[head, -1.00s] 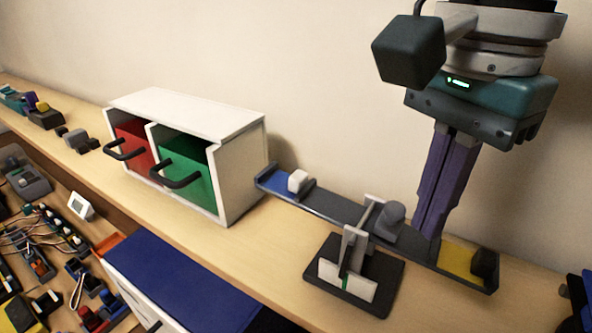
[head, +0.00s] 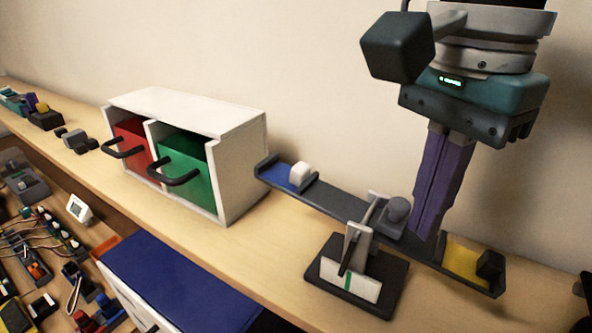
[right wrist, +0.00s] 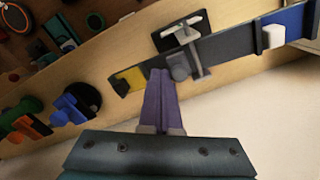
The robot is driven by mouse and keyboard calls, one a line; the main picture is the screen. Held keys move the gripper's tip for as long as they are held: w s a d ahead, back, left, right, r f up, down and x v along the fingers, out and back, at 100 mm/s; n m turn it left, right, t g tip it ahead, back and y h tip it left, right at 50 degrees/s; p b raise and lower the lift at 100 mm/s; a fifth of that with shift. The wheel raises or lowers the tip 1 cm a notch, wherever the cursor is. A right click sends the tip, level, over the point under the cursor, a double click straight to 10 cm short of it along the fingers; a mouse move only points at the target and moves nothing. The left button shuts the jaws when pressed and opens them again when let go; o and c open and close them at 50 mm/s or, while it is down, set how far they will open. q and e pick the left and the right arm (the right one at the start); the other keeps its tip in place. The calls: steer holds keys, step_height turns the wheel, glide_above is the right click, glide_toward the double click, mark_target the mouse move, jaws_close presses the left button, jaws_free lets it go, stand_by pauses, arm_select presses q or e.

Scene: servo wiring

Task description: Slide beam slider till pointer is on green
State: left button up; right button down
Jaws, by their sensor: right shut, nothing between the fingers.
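The beam (head: 340,203) rests across a stand with a dark base (head: 387,288). Its blue left end (head: 275,172) holds a white block (head: 301,173); its yellow right end (head: 462,259) holds a dark block (head: 490,265). The grey slider (head: 397,210) sits just right of the pivot. The dark pointer (head: 347,257) hangs before a white plate (head: 365,288) with a green mark (head: 348,282); its tip looks slightly left of the green. My right gripper (head: 426,236) is shut and empty, fingers down beside the slider's right side. The right wrist view shows the slider (right wrist: 179,68) close to the fingertips; contact is unclear.
A white cabinet (head: 190,100) with red and green drawers stands left of the beam. A blue-topped box (head: 180,270) is below the shelf edge. Shelf space in front of the cabinet is clear. The wall is close behind. In the right wrist view, coloured parts (right wrist: 75,105) lie beyond the yellow end.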

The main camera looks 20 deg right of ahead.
steer(key=shift+w+a, duration=0.1)
steer(key=shift+r+p, duration=0.55)
steer(key=shift+r, duration=0.55)
steer(key=shift+s+d+r+p, duration=0.15)
steer(key=shift+r+p, duration=0.15)
steer(key=shift+r, duration=0.35)
steer(key=shift+s+d+r+p, duration=0.15)
steer(key=shift+r+p, duration=0.1)
steer(key=shift+r, duration=0.35)
steer(key=shift+s+d+r+p, duration=0.15)
steer(key=shift+r+p, duration=0.15)
steer(key=shift+r, duration=0.35)
